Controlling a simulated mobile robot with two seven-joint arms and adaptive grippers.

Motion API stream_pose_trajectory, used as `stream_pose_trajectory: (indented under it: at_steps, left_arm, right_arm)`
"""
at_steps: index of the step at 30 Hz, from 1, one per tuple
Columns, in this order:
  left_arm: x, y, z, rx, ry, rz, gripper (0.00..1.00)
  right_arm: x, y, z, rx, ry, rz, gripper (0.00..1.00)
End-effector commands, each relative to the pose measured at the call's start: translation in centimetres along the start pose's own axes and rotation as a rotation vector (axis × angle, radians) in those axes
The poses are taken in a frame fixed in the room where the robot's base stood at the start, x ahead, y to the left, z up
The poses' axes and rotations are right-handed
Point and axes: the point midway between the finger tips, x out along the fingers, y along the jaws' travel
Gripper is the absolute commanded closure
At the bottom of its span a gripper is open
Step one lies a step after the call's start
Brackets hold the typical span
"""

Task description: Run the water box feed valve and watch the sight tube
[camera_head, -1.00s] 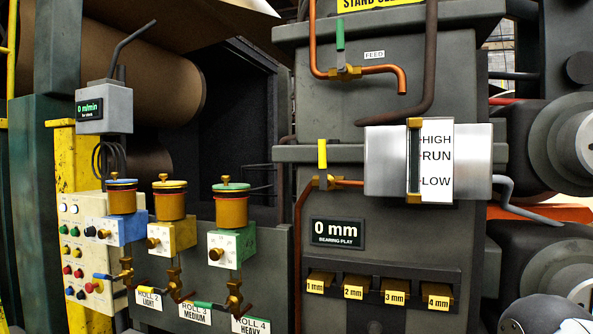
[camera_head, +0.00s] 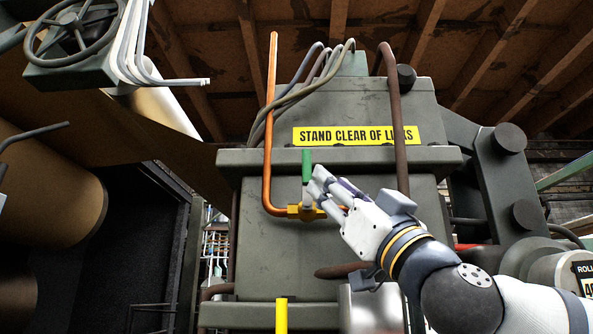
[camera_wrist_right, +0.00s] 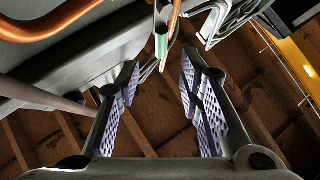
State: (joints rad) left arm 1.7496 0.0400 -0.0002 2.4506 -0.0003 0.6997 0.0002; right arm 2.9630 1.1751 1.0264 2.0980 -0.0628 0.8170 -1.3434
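The feed valve is a brass body (camera_head: 304,211) on an orange copper pipe, with a green handle (camera_head: 307,165) standing upright. My right gripper (camera_head: 318,180) is just right of the handle in the head view. In the right wrist view the fingers are open, and the green handle (camera_wrist_right: 161,46) lies ahead, between the lines of the fingertips and beyond them. I see no contact. Part of the silver sight tube housing (camera_head: 368,312) shows at the bottom of the head view, behind my right arm. The sight tube's glass and level marks are not visible now.
A dark brown pipe (camera_head: 400,130) runs down right of the valve. A yellow "STAND CLEAR" sign (camera_head: 355,136) is above. A yellow handle (camera_head: 281,316) stands below. A handwheel (camera_head: 75,28) is at the upper left. Grey hoses (camera_head: 290,100) hang behind the copper pipe.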

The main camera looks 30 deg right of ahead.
Motion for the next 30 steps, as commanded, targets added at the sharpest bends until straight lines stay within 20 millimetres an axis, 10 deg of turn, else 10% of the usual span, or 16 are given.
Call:
stream_pose_trajectory:
  at_steps: [12,22,27,30]
  left_arm:
    - [0.2,0.0,0.1,0.0,-0.006,0.0,0.66]
    - [0.2,0.0,0.1,0.0,-0.007,0.0,0.66]
    - [0.2,0.0,0.1,0.0,-0.006,0.0,0.66]
    - [0.2,0.0,0.1,0.0,-0.006,0.0,0.66]
  right_arm:
    - [9.0,-0.1,0.4,-0.001,-0.006,-0.001,0.66]
    - [9.7,-0.2,0.3,0.002,-0.005,-0.003,0.66]
    - [9.7,-0.2,0.3,0.002,-0.005,-0.003,1.0]
    - [9.7,-0.2,0.3,0.002,-0.005,-0.003,1.0]
